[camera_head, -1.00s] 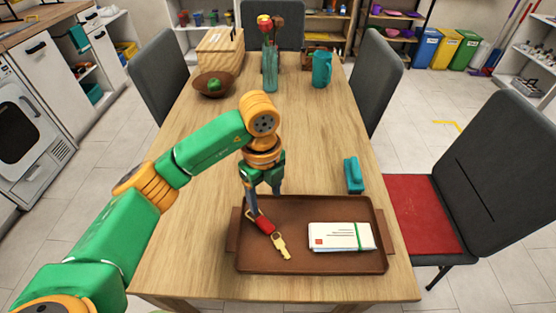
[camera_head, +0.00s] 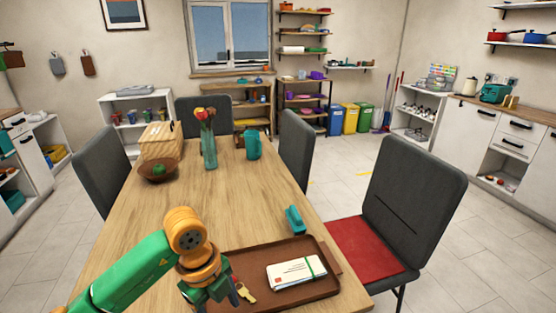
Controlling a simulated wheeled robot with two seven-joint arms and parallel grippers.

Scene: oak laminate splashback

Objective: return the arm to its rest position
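My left arm comes in from the lower left. Its gripper (camera_head: 208,294) is low over the left end of the brown tray (camera_head: 325,290) on the wooden table. Its fingers are mostly hidden by its own body and the bottom edge, so I cannot tell whether they are open or shut. A brass key (camera_head: 245,292) with a red tag lies in the tray just right of the gripper, its tag partly covered. White envelopes (camera_head: 296,272) with a green band lie in the tray's right part. My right gripper is not in view.
A teal stapler-like object (camera_head: 294,219) stands behind the tray. A fruit bowl (camera_head: 159,170), wooden box (camera_head: 160,140), flower vase (camera_head: 209,151) and teal jug (camera_head: 253,145) stand farther back. The table's middle is clear. Grey chairs surround it, one with a red seat (camera_head: 362,246).

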